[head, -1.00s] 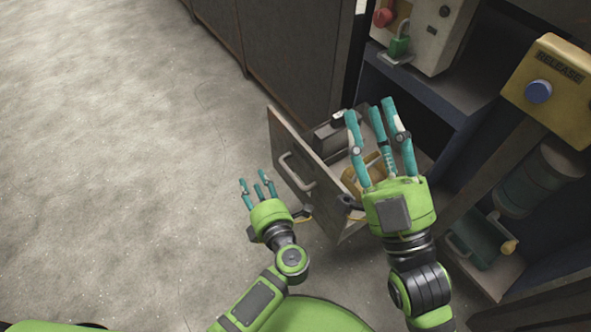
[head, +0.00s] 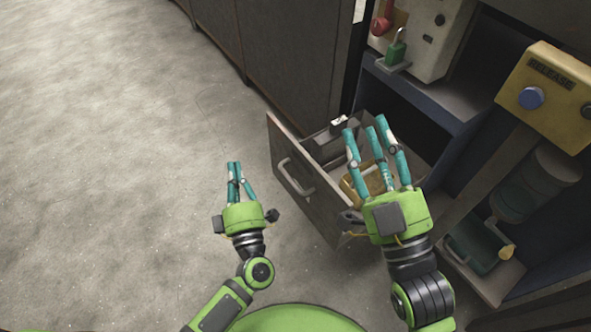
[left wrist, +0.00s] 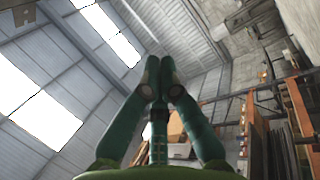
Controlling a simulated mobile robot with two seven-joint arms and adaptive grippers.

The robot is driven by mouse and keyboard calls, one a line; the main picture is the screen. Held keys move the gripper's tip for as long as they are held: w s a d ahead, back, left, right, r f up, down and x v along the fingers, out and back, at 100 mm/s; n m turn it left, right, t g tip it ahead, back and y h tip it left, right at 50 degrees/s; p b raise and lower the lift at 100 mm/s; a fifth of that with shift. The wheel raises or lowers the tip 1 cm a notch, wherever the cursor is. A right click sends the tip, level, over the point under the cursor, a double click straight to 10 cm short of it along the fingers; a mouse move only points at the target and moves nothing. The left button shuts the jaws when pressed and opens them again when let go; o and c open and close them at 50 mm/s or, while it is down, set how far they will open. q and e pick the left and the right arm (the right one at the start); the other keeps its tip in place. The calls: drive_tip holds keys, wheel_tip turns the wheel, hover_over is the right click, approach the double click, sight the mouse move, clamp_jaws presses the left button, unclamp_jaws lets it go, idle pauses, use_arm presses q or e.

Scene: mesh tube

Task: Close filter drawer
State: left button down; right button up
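The drawer (head: 318,203) stands pulled out of the cabinet, its dark front panel and metal handle (head: 292,176) facing left. A dark box (head: 330,138) and a yellow object (head: 352,187) lie inside it. My left gripper (head: 235,165) is to the left of the drawer front, apart from the handle. Its fingers are together and empty; in the left wrist view the fingertips (left wrist: 159,72) meet with nothing between them. My right gripper (head: 367,125) is over the drawer's right part in the picture, fingers spread and empty. It hides part of the drawer's inside and right side.
A yellow release box (head: 548,90) with a blue button is at the upper right. A green padlock (head: 396,52) hangs near a red knob at the top. A dark green container (head: 478,243) sits on a low shelf. Dark cabinets stand behind; floor at left is clear.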

use_arm(q)
wheel_tip(320, 180, up, 6)
drive_tip(key=s+m+t+h, duration=0.2)
drive_tip(key=m+t+h, duration=0.2)
drive_tip(key=m+h, duration=0.7)
drive_tip(key=m+g+h+p, duration=0.2)
drive_tip(key=m+g+h, duration=0.95)
drive_tip(key=m, duration=2.35)
approach(304, 161)
use_arm(e)
wheel_tip(304, 161, down, 10)
drive_tip(key=w+d+m+g+h, duration=0.1)
drive_tip(key=w+d+g+h, duration=0.15)
drive_tip(key=g, duration=0.25)
use_arm(q)
drive_tip(key=shift+g+y, duration=0.95)
drive_tip(key=w+d, duration=0.1)
drive_tip(key=w+d+r+b, duration=0.1)
drive_tip(key=d, duration=0.1)
drive_tip(key=w+d+r+b, duration=0.1)
drive_tip(key=shift+w+d+r, duration=0.15)
drive_tip(key=shift+w+r, duration=0.1)
drive_tip(key=shift+w+d, duration=0.4)
drive_tip(key=shift+d, duration=0.15)
use_arm(e)
wheel_tip(304, 161, up, 9)
drive_tip(key=s+a+t+y, duration=0.2)
drive_tip(key=t, duration=0.2)
drive_tip(key=shift+a+n, duration=0.15)
drive_tip(key=shift+n, duration=0.25)
